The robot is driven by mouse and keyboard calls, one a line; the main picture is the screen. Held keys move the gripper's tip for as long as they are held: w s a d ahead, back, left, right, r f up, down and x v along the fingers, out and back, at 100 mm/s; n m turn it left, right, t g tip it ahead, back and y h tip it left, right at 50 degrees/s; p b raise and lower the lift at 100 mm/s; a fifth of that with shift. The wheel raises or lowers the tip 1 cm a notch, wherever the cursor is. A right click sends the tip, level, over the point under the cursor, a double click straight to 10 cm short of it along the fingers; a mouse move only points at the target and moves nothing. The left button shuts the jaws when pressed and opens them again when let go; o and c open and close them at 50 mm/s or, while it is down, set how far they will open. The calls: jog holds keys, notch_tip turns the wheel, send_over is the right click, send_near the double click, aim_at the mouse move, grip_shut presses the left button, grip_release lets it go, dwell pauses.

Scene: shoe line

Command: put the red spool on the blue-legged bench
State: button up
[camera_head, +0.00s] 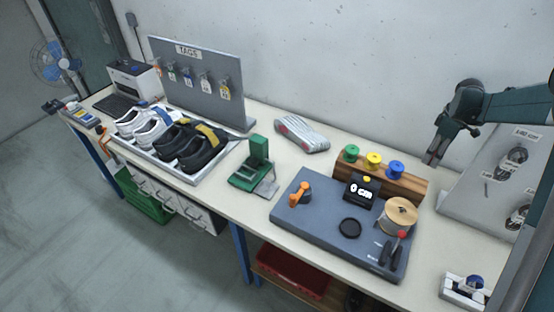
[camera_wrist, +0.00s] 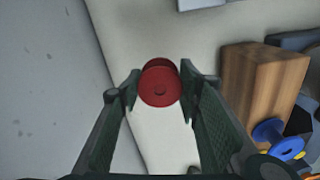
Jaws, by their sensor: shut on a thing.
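The red spool (camera_wrist: 160,85) is between the fingertips of my gripper (camera_wrist: 159,88) in the wrist view, and the gripper is shut on it. In the head view my gripper (camera_head: 434,158) points down at the back right of the bench, just right of the wooden spool block. The red spool cannot be made out there. The blue-legged bench (camera_head: 238,204) has a long cream top, and its bare surface (camera_wrist: 150,145) lies below the spool in the wrist view. I cannot tell whether the spool touches it.
The wooden block (camera_head: 411,186) holds green, yellow and blue spools (camera_head: 395,167). A grey-blue mat (camera_head: 320,222) with tools lies in front. A grey display panel (camera_head: 462,197) stands to the right and the wall is close behind. Shoes in a tray (camera_head: 206,176) are at left.

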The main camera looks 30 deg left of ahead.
dwell(0.4)
jog(key=shift+f, duration=3.1)
jog(key=shift+f, duration=0.1)
jog(key=shift+f, duration=1.8)
jog(key=shift+f+b, duration=0.15)
jog(key=shift+b, duration=0.2)
jog(key=o, duration=0.9)
jog(key=shift+r, duration=0.2)
notch_tip(320, 180, up, 12)
jog(key=shift+p, duration=0.4)
